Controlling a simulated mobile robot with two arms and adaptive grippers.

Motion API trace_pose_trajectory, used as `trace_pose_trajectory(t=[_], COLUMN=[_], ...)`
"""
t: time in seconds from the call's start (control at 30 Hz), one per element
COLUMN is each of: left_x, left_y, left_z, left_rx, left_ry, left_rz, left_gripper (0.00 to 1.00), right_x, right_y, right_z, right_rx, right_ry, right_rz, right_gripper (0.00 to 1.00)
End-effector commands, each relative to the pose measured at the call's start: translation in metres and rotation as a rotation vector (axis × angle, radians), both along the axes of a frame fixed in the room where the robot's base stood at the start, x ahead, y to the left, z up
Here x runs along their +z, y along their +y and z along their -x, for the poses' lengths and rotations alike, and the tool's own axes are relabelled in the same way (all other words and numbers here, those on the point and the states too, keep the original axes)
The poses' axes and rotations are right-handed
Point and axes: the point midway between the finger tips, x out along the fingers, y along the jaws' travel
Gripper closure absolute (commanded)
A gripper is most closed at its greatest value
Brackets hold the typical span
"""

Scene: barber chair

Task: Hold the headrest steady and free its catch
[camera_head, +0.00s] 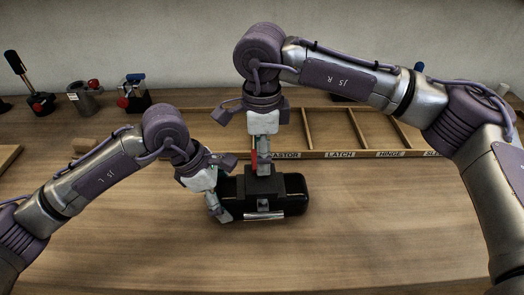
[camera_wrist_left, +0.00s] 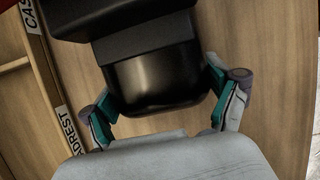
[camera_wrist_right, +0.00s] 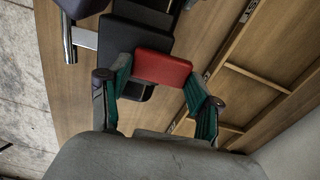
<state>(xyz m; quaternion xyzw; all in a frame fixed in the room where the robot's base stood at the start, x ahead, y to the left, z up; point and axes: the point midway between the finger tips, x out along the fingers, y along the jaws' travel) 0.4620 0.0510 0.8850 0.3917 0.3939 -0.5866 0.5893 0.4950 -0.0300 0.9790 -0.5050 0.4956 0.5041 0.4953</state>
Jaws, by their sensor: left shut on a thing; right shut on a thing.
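The black headrest (camera_head: 292,205) lies on the wooden bench, with a dark block on its middle and a chrome bar along its near side. My left gripper (camera_head: 226,190) is shut across its left end; in the left wrist view the teal-padded fingers flank the glossy black end (camera_wrist_left: 155,80). The red catch (camera_wrist_right: 163,68) sits at the dark block. My right gripper (camera_head: 264,158) comes down from above and is shut on the catch, with one finger at each side in the right wrist view. In the head view the catch is mostly hidden behind that gripper.
A wooden tray (camera_head: 372,154) with labelled compartments, such as LATCH and HINGE, lies just behind the headrest. A lever device (camera_head: 40,103), a metal fixture (camera_head: 84,99) and a red-and-blue device (camera_head: 133,95) stand at the back left. The bench in front is clear.

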Motion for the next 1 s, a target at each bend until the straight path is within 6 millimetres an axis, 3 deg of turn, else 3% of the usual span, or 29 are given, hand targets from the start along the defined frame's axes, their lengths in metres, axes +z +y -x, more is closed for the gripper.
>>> trace_pose_trajectory(t=[0.07,0.1,0.27,0.67,1.0], left_x=[-0.001,-0.001,-0.001,-0.001,-0.001], left_y=[0.000,0.000,0.000,0.000,0.000], left_z=[0.000,0.000,0.000,0.001,0.001], left_rx=[-0.002,-0.003,-0.003,-0.003,-0.004], left_ry=[0.001,0.001,0.001,0.001,0.001], left_rz=[-0.002,-0.002,-0.002,-0.002,-0.002], left_gripper=[0.81,0.81,0.81,0.81,0.81], right_x=[0.001,0.001,0.001,0.006,0.072], right_y=[0.001,0.001,0.000,0.000,0.001], right_z=[0.000,0.000,0.000,0.000,-0.001], right_rx=[0.004,0.004,0.003,0.001,0.002], right_ry=[-0.002,-0.002,-0.001,-0.002,-0.004], right_rz=[-0.002,-0.002,-0.001,-0.001,-0.002], right_gripper=[0.72,0.35,0.11,0.11,0.11])
